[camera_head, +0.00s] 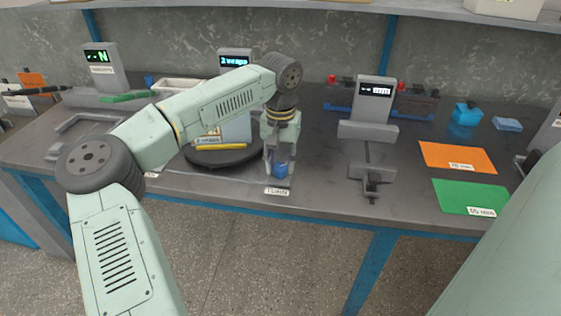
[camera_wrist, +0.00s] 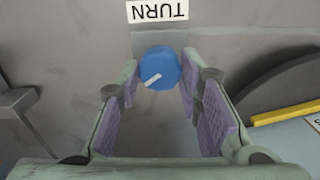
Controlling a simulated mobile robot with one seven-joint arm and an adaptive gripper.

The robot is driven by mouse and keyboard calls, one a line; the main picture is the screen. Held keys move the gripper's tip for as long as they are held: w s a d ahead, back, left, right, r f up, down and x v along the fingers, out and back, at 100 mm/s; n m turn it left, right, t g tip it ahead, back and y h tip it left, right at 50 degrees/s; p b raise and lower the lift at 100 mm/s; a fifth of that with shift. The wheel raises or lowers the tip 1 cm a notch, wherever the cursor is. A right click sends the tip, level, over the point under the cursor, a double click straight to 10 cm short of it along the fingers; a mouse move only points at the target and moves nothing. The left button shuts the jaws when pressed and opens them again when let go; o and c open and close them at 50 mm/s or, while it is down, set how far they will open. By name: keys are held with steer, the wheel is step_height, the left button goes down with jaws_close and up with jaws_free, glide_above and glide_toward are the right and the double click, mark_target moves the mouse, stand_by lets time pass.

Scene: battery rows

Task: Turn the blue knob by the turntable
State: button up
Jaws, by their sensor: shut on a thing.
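The blue knob (camera_wrist: 158,68) has a white pointer mark that slants down to the left in the wrist view. It sits on a grey base by a label reading TURN (camera_wrist: 157,11). My gripper (camera_head: 280,172) reaches down onto the knob from above, and its two padded fingers are shut on the knob's sides. The knob also shows in the head view (camera_head: 281,169), partly hidden by the fingers. The dark round turntable (camera_head: 222,160) is left of the knob in the head view, with my arm in front of part of it. A box and a yellow strip are on it.
A grey stand with a display (camera_head: 375,90) and a clamp-like fixture (camera_head: 371,178) are right of my gripper. Orange (camera_head: 458,157) and green (camera_head: 470,196) mats lie farther right. Dark battery-like blocks (camera_head: 415,101) stand behind. The bench's front edge is close to the knob.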

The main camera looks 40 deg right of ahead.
mark_target(280, 165)
stand_by(0.6)
steer(key=o, duration=1.2)
steer(key=shift+c, duration=0.2)
step_height(280, 165, up, 12)
